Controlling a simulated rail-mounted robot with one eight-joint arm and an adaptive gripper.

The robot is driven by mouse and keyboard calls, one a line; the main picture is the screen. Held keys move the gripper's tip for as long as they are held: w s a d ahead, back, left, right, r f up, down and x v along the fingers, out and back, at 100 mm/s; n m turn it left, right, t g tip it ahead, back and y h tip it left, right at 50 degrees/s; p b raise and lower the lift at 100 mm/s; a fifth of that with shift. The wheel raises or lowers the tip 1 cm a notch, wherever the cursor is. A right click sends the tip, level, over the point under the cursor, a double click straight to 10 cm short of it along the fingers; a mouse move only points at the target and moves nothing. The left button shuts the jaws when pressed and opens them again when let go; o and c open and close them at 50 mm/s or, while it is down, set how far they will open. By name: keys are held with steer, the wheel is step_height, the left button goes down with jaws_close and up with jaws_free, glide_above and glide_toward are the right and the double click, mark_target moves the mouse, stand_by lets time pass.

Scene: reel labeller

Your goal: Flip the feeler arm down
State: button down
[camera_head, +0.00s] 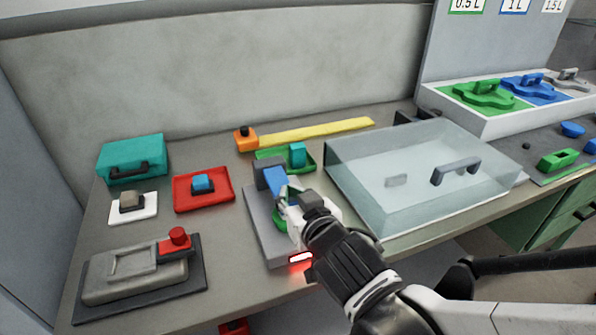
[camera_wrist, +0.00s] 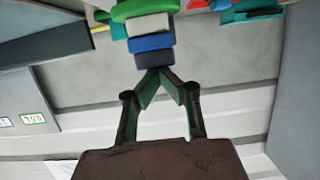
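The reel labeller (camera_head: 262,222) is a grey unit at the middle of the bench, with a dark block (camera_head: 268,174) at its back end and a blue piece (camera_head: 275,183) beside it. I cannot tell for sure which part is the feeler arm; the blue piece may be it. The wrist view shows a stack of green, pale grey, blue (camera_wrist: 151,42) and dark parts past the fingertips. My gripper (camera_wrist: 158,72) has its fingertips together, close to the dark part; contact is unclear. In the head view my wrist hides much of the labeller's right side.
A clear lidded box (camera_head: 425,175) stands close on the right. A green tray (camera_head: 303,163) and yellow strip (camera_head: 320,131) lie behind. A red tray (camera_head: 204,189), teal case (camera_head: 133,158) and grey device (camera_head: 135,276) stand on the left.

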steer(key=shift+s+d+f, duration=0.4)
steer(key=shift+s+f, duration=0.25)
steer(key=shift+f, duration=0.1)
steer(key=shift+s+r, duration=0.25)
steer(key=shift+s, duration=0.4)
steer(key=r+v, duration=0.1)
steer(key=v, duration=0.8)
steer(key=shift+r, duration=0.4)
steer(key=shift+d, duration=0.15)
steer(key=d+f+m+g+h, duration=0.2)
steer(key=d+g, duration=0.1)
steer(key=d, duration=0.5)
steer(key=d+f+m+g+h, duration=0.2)
steer(key=d+g+h, duration=0.1)
steer(key=d, duration=0.6)
steer(key=shift+d+g+h, duration=0.15)
steer(key=shift+g+h, duration=0.15)
steer(key=shift+g, duration=0.1)
